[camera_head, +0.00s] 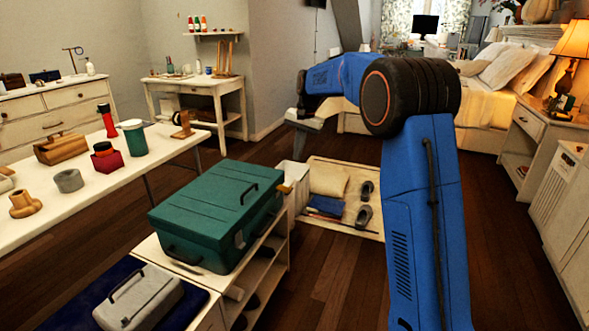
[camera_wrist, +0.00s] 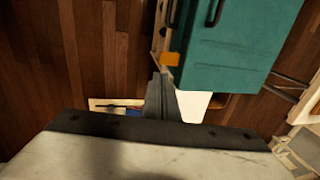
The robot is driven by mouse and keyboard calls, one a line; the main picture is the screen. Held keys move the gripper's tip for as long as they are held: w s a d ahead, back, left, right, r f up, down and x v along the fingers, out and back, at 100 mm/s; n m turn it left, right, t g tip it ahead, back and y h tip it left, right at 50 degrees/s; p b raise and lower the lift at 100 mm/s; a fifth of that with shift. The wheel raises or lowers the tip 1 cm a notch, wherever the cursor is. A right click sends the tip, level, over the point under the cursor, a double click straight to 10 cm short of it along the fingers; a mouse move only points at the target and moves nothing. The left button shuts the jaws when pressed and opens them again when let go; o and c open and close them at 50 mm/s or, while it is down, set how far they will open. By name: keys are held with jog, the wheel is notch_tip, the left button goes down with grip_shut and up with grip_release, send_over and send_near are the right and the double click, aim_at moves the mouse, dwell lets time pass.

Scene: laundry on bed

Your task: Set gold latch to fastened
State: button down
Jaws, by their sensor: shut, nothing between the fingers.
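The gold latch (camera_head: 284,189) is a small orange-gold tab at the right end of the teal toolbox (camera_head: 205,205). In the wrist view the latch (camera_wrist: 170,59) shows beside the toolbox's edge (camera_wrist: 225,55). I cannot tell its exact setting. My gripper (camera_head: 298,155) hangs from the arm above and beyond the latch in the head view. In the wrist view its fingertips (camera_wrist: 159,76) are together and empty, just below the latch in the picture. Whether they touch it cannot be told.
The toolbox stands on a white shelf unit (camera_head: 275,262), next to a grey case (camera_head: 138,297). A pale mat (camera_head: 325,228) with a cushion and shoes lies on the floor behind. A long white table (camera_head: 90,195) with several items is at left. Wooden floor at right is clear.

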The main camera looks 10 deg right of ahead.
aim_at(290, 188)
jog(key=f, duration=0.4)
jog(key=w+a+f, duration=0.1)
jog(key=f, duration=0.3)
jog(key=a+f, duration=0.1)
jog(key=f, duration=0.4)
jog(key=shift+w+f, duration=0.1)
jog(key=shift+w, duration=0.1)
jog(key=shift+d, duration=0.1)
notch_tip(290, 188, down, 7)
jog(key=t+y, duration=0.7)
jog(key=y, duration=0.2)
jog(key=shift+s+d, duration=0.25)
jog(key=shift+d, duration=0.05)
dwell(0.4)
jog(key=shift+r, duration=0.65)
jog(key=shift+d, duration=0.1)
